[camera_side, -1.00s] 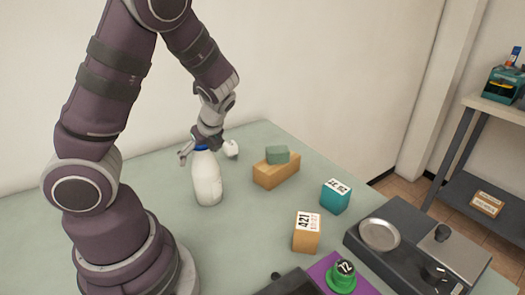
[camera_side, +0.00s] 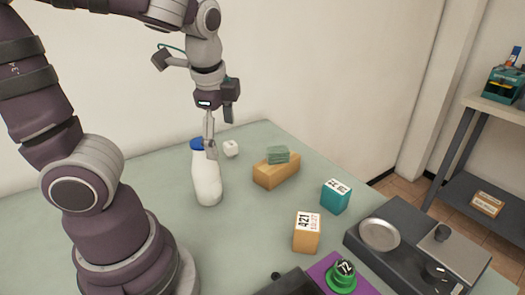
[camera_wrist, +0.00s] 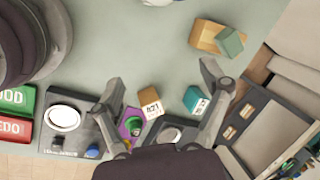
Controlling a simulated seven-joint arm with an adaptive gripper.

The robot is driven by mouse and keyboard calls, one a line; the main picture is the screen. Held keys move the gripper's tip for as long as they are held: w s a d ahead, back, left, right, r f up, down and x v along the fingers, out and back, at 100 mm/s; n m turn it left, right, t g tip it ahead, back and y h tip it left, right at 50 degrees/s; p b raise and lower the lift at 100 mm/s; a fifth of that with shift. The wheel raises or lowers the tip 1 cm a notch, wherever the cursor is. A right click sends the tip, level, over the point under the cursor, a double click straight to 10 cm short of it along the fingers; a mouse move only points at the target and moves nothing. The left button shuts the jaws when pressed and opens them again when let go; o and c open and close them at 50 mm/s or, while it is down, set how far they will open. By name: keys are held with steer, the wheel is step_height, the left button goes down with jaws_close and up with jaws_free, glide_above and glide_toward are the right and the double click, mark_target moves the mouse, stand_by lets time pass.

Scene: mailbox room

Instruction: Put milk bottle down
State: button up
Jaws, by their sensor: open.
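The white milk bottle (camera_side: 207,182) with a blue cap stands upright on the pale green table in the side view. My gripper (camera_side: 211,150) points down, its fingers showing against the right side of the bottle's neck and cap. From this angle I cannot tell whether they touch it. In the wrist view my gripper (camera_wrist: 160,78) is open, its two fingers wide apart with nothing between them. A white shape cut off at the top edge there may be part of the bottle.
A teal cube (camera_side: 335,197), a tan cube (camera_side: 307,233) and a grey scale (camera_side: 420,245) stand to the right. The table's left side looks clear.

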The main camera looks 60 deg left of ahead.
steer(key=s+d+r+n+t+h, duration=0.2)
steer(key=d+n, duration=0.4)
steer(key=n, duration=0.3)
steer(key=shift+d+t+h, duration=0.25)
steer(key=shift+t+h, duration=0.15)
steer(key=shift+t, duration=0.4)
